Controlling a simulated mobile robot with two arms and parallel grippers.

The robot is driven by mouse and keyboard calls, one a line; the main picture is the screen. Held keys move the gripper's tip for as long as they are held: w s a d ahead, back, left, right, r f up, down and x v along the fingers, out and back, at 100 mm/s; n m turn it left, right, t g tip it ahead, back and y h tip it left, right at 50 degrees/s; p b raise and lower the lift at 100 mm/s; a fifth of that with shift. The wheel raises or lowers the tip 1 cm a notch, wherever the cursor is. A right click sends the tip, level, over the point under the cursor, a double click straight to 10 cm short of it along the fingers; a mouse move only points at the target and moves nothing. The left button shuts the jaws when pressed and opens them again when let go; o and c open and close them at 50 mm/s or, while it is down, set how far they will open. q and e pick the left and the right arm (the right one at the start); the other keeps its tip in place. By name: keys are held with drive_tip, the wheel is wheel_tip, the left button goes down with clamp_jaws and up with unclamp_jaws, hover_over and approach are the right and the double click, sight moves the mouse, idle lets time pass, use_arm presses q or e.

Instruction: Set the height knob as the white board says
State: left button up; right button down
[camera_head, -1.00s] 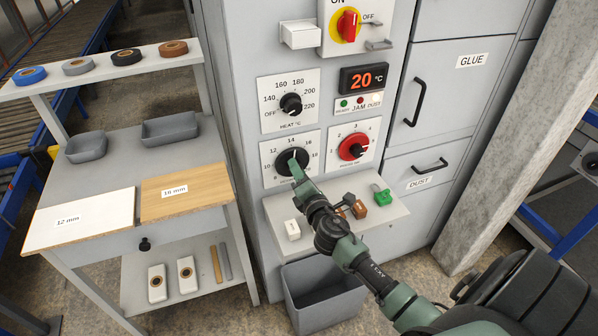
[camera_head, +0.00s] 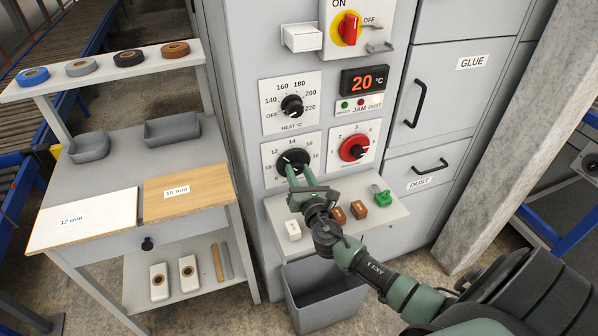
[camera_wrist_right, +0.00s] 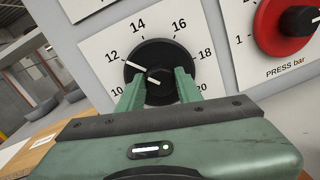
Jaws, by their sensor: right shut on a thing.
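The height knob (camera_head: 293,158) is black, on a white dial plate with numbers, low on the grey machine front. In the right wrist view the knob (camera_wrist_right: 165,58) has a white pointer line toward the upper left, at about the 12 mark. My right gripper (camera_head: 297,174) reaches it from below. In the right wrist view its green fingers (camera_wrist_right: 160,88) are shut on the knob, one on each side. The white board (camera_head: 85,222) lies on the bench at left, labelled 12 mm. My left gripper is out of view.
A wooden board (camera_head: 188,192) labelled 16 or 18 mm lies beside the white one. The red pressure knob (camera_head: 354,148) is right of the height knob, and the heat knob (camera_head: 292,105) above. A small shelf (camera_head: 385,213) juts out below, above a grey bin (camera_head: 325,296).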

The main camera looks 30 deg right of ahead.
drive_tip(key=shift+a+f+n, duration=0.1)
drive_tip(key=shift+f+n, duration=0.1)
drive_tip(key=shift+n, duration=0.4)
drive_tip(key=c, duration=0.9)
unclamp_jaws()
drive_tip(key=shift+c, duration=0.2)
drive_tip(key=shift+r, duration=0.1)
drive_tip(key=shift+s, duration=0.15)
drive_tip(key=v, duration=0.7)
drive_tip(key=shift+s+b, duration=0.3)
drive_tip(key=shift+b, duration=0.1)
drive_tip(key=shift+a, duration=0.1)
